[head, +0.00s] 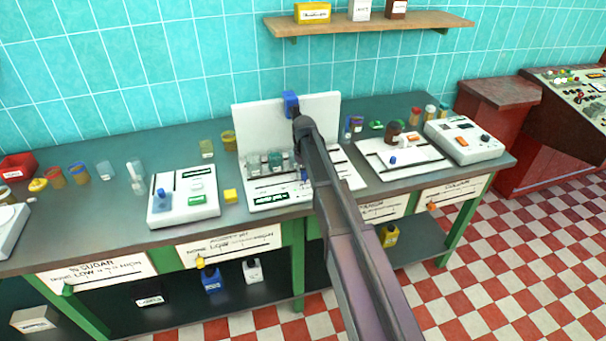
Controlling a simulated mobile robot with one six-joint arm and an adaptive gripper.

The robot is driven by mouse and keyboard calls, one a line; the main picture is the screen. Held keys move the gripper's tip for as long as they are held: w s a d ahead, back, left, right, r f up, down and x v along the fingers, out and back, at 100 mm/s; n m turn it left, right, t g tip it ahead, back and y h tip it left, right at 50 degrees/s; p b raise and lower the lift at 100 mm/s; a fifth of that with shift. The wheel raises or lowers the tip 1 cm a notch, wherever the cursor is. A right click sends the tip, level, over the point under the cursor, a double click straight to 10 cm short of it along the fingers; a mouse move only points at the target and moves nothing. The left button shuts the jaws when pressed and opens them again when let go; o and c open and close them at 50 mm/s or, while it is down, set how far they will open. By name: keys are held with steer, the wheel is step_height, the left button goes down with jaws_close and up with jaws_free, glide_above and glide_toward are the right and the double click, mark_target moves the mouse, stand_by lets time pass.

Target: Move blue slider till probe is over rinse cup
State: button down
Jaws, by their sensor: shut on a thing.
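The blue slider (290,102) is a small blue block near the top middle of an upright white panel (257,121). My gripper (296,115) is at the slider, shut on it, with the arm coming up from the lower right. Several clear cups (254,163) stand in a row on the white base (266,200) below the panel. I cannot tell which one is the rinse cup. The probe is not clearly visible; my gripper and arm cover the area under the slider and the right part of the base.
On the green-grey bench (120,220) a white device with a blue knob (183,195) stands left. A white board with a brown jar (405,157) and another white device (463,139) stand right. A wooden shelf (370,25) hangs above.

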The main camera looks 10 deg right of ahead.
steer(key=shift+c, duration=2.2)
jaws_free()
steer(key=shift+a, duration=0.15)
steer(key=shift+o, duration=0.2)
steer(key=shift+s, duration=0.1)
steer(key=s+d+m, duration=0.1)
steer(key=s+d, duration=0.1)
steer(key=s, duration=1.2)
steer(key=s+d+m, duration=0.2)
steer(key=s+d, duration=0.1)
steer(key=s, duration=1.2)
steer(key=shift+r+m+p, duration=0.3)
steer(key=shift+r+p, duration=0.15)
